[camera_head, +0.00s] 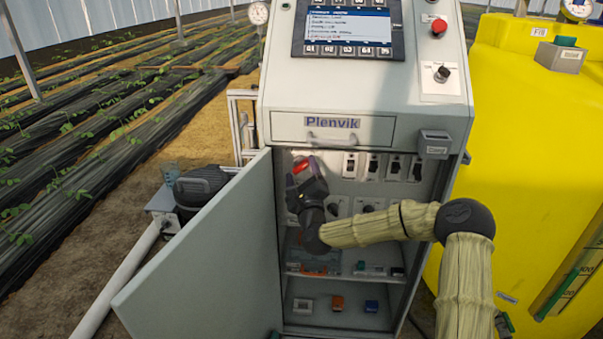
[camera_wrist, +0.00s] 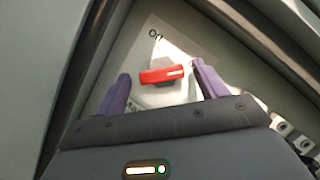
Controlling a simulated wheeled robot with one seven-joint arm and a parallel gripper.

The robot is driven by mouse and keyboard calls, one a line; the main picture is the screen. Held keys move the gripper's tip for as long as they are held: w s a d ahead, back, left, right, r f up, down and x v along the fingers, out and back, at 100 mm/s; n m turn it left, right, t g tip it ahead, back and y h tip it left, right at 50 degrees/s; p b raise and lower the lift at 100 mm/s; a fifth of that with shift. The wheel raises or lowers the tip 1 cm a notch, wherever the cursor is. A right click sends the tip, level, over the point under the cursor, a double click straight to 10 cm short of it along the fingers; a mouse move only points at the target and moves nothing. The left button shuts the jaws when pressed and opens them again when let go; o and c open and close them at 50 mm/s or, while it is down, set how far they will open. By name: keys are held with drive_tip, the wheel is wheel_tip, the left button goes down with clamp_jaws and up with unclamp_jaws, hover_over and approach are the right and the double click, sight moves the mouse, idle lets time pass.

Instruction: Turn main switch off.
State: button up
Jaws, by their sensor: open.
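The main switch is a red rotary handle (camera_wrist: 162,75) on a pale plate inside the cabinet. In the wrist view it lies roughly crosswise, with a white mark at its right end. My gripper (camera_wrist: 161,70) is open, with one purple finger on each side of the handle; I see gaps between the fingers and the handle. In the head view my gripper (camera_head: 301,178) reaches into the upper left of the cabinet, and a bit of the red handle (camera_head: 302,166) shows beside it.
The cabinet door (camera_head: 215,250) stands open at the left, close to my gripper. Several breakers (camera_head: 372,166) sit right of the switch, and shelves with small parts lie below. A red button (camera_head: 439,26) and a black knob (camera_head: 441,74) are on the upper panel. A yellow tank (camera_head: 530,130) stands right.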

drive_tip(key=shift+d, duration=0.2)
drive_tip(key=shift+a, duration=0.1)
drive_tip(key=c, duration=1)
drive_tip(key=shift+o, duration=0.2)
drive_tip(key=shift+r+n, duration=0.1)
drive_tip(key=shift+n, duration=0.2)
drive_tip(key=n, duration=0.1)
drive_tip(key=n+g+y+p, duration=0.1)
drive_tip(key=n, duration=0.1)
drive_tip(key=shift+r+n+g, duration=0.2)
drive_tip(key=shift+n+g, duration=0.1)
drive_tip(key=n+g+p, duration=0.2)
drive_tip(key=n, duration=0.3)
drive_tip(key=shift+r+n, duration=0.15)
drive_tip(key=shift+n, duration=0.15)
drive_tip(key=n+g+p, duration=0.1)
drive_tip(key=n, duration=0.1)
drive_tip(key=n+g+h+p, duration=0.1)
drive_tip(key=n, duration=0.2)
drive_tip(key=shift+a+r+p, duration=0.1)
drive_tip(key=shift+r+p, duration=0.1)
drive_tip(key=shift+p, duration=0.15)
drive_tip(key=shift+f+n+g+h+p, duration=0.1)
drive_tip(key=shift+n+g+h+p, duration=0.3)
drive_tip(key=shift+n+h, duration=0.55)
drive_tip(key=shift+n, duration=0.25)
